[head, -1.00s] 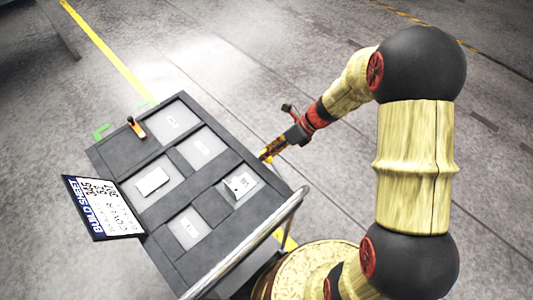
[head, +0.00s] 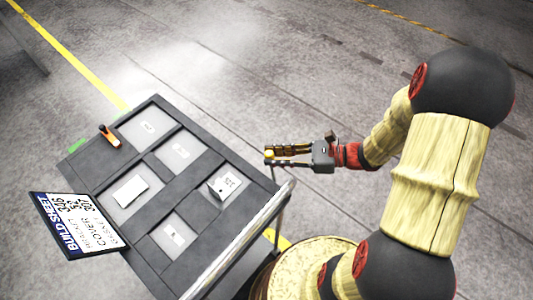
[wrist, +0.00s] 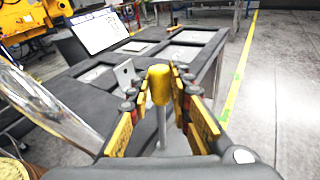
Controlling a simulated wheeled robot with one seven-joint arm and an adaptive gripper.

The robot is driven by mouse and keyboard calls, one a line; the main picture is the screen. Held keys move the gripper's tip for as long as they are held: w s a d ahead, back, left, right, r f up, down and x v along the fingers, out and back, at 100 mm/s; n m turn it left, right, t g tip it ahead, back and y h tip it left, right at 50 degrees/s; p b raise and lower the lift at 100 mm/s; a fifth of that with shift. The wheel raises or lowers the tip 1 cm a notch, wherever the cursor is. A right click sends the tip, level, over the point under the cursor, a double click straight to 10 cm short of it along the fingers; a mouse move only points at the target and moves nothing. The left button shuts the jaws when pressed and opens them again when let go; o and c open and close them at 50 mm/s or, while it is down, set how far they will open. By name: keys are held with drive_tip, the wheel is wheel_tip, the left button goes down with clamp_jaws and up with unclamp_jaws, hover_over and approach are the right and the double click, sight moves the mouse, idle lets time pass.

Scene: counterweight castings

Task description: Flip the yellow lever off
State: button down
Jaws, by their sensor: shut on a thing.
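The yellow lever (wrist: 160,86) shows in the wrist view as a rounded yellow knob on a thin grey upright stem. Its knob sits between the two fingers of my gripper (wrist: 158,100), which is shut on it. In the head view the knob (head: 268,154) is small at the fingertips of my gripper (head: 270,157), just beyond the right corner of the dark cart. The stem runs down beside the cart's edge, and its base cannot be made out.
The dark cart (head: 203,164) has several recessed pale panels, a small white box (head: 225,184) and an orange-handled piece (head: 110,137). A build sheet board (head: 75,225) stands at its left. A metal rail (head: 240,238) runs along the near edge. Floor beyond the cart is clear.

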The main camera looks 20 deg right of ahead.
drive_tip(key=shift+s+d+f+n+t+y+b, duration=0.1)
drive_tip(key=shift+s+d+n+t+y+b, duration=0.1)
drive_tip(key=shift+s+d+n+y, duration=0.25)
drive_tip(key=shift+s+d+n+t+y+b, duration=0.15)
drive_tip(key=shift+s+d+y+b, duration=0.1)
drive_tip(key=shift+s+y, duration=0.3)
drive_tip(key=shift+s, duration=0.1)
drive_tip(key=c, duration=1.6)
unclamp_jaws()
drive_tip(key=shift+d, duration=0.1)
drive_tip(key=v, duration=1.2)
drive_tip(key=shift+s, duration=0.1)
